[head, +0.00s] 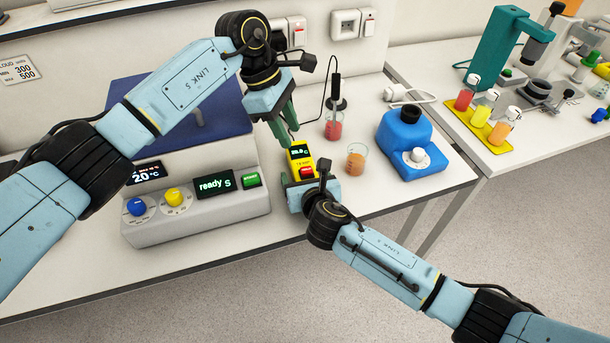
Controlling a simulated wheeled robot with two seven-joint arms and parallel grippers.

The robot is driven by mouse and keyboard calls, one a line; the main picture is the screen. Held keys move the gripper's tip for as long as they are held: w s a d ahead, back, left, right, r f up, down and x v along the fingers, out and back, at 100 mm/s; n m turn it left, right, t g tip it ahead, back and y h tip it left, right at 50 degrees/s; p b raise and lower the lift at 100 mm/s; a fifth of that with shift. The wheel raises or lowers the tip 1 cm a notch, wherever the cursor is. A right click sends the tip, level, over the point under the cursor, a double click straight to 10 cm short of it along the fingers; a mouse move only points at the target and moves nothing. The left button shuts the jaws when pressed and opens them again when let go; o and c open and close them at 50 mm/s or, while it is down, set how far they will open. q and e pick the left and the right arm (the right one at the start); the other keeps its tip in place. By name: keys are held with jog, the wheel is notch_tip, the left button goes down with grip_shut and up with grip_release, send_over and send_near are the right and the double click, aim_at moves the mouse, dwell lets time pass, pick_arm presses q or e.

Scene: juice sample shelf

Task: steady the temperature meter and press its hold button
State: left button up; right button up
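The temperature meter (298,156) is a small yellow device with a lit green display and a red button (306,172). It is on the white bench, right of the grey unit. My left gripper (290,137) comes down from above with its green fingers apart, close to the meter's far end; I cannot tell whether they touch it. My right gripper (301,181) is at the meter's near end, low over the bench. Its fingers are mostly hidden by its own body, so its grip is unclear.
A grey unit (205,224) with knobs and a "ready" display stands at left. Beakers of red (333,131) and orange liquid (355,160) stand right of the meter, then a blue device (412,145). A yellow rack (487,133) holds bottles on the right table.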

jog(key=c, duration=1.3)
dwell(2.3)
pick_arm(q)
grip_shut()
pick_arm(e)
jog(key=shift+f, duration=0.1)
dwell(1.5)
